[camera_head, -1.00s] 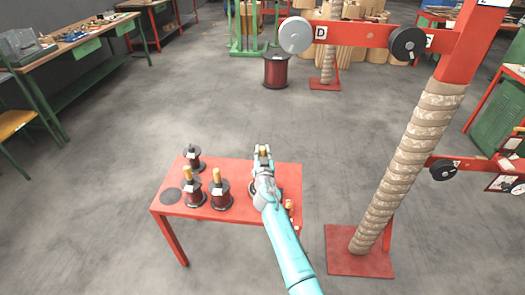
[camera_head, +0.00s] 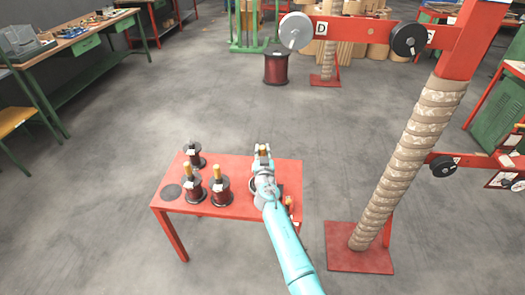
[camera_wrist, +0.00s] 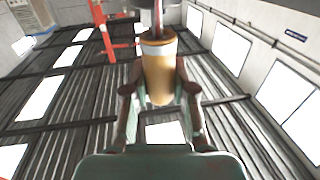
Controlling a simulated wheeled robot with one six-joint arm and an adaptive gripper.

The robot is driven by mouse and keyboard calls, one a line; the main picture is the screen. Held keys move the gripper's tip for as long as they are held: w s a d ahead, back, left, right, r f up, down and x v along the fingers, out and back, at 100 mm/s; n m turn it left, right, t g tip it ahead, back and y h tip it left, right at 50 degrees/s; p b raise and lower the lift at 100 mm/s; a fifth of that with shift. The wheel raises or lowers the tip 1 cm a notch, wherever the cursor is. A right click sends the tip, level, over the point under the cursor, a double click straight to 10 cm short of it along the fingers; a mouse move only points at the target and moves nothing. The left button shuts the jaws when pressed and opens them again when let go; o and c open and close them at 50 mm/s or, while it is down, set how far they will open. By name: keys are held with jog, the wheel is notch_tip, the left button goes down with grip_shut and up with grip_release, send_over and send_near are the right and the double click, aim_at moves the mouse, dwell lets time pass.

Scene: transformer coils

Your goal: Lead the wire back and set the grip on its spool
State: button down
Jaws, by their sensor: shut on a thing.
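My gripper (camera_head: 263,151) is over the red table in the head view, shut on a tan cylindrical grip (camera_head: 263,149). In the wrist view, the grip (camera_wrist: 158,72) stands between my two fingers with a pale band near its upper end. Dark red spools stand on the left of the table: one at the back (camera_head: 194,157) and two in front (camera_head: 193,192) (camera_head: 220,192), the front two with tan grips on top. My arm covers much of the table's right part; dark round shapes show partly beside it.
The red table (camera_head: 235,172) has an empty dark disc (camera_head: 171,193) at its left. A wrapped column (camera_head: 405,175) on a red base (camera_head: 360,248) stands at right, with a red beam (camera_head: 360,36) bearing pulleys above. Open floor lies between.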

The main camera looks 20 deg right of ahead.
jog(key=shift+f, duration=0.75)
dwell(0.3)
jog(key=c, duration=0.9)
grip_release()
jog(key=shift+o, duration=0.2)
jog(key=v, duration=1.2)
